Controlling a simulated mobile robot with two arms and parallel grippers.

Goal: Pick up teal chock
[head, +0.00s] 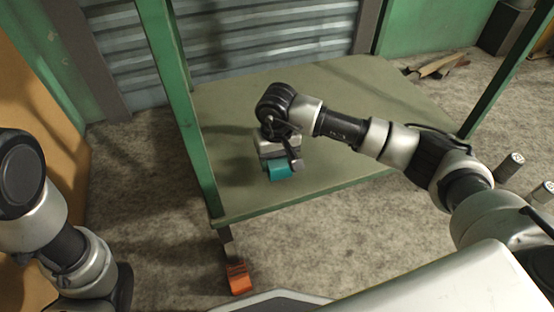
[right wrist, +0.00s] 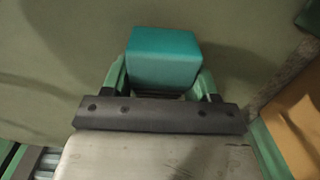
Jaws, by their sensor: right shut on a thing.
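The teal chock (head: 279,172) is a small block at the green shelf's front left part. In the right wrist view the teal chock (right wrist: 163,60) sits between the two fingers. My right gripper (head: 281,165) is over it, shut on it; the fingers (right wrist: 158,82) touch its sides in the wrist view. Whether the chock is lifted off the shelf I cannot tell. My left arm shows at the left edge of the head view, but its gripper is out of view.
The green shelf board (head: 345,185) is otherwise bare, with a green post (head: 183,100) close left of my right gripper. An orange block (head: 239,278) is below its front left corner. Scraps (head: 437,66) lie on the floor at the back right.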

